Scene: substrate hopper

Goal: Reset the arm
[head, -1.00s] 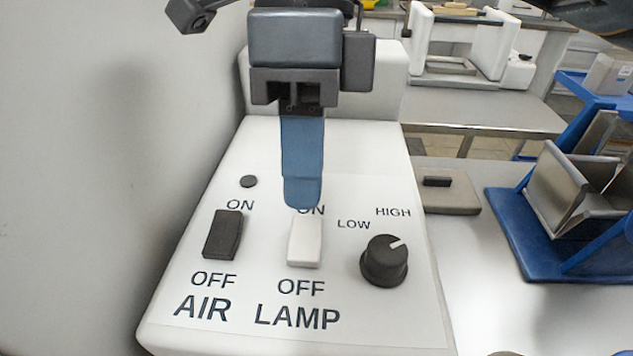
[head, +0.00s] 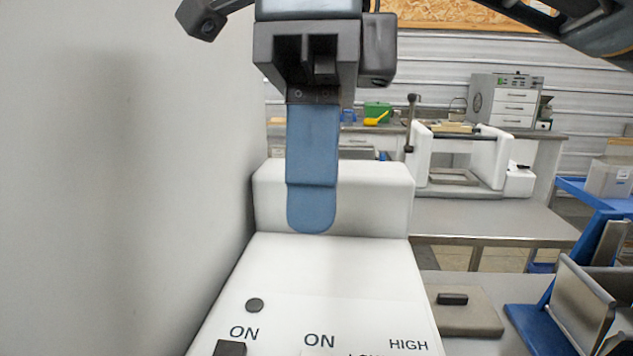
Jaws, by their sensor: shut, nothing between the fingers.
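My gripper (head: 311,222) hangs at the upper middle of the head view, with its blue fingers shut together and nothing between them. It is in front of the raised back part of the white control box (head: 370,270), above and apart from the panel as far as I can tell. The black AIR switch (head: 231,348) shows only its top at the lower edge. The LAMP switch and the knob are almost wholly or wholly below the picture.
A grey wall (head: 120,180) stands close on the left. On the right are a blue stand (head: 535,333) with a metal hopper (head: 590,300) and a small beige plate with a black block (head: 452,299). A bench (head: 490,218) and a white-sided machine (head: 490,160) stand farther back.

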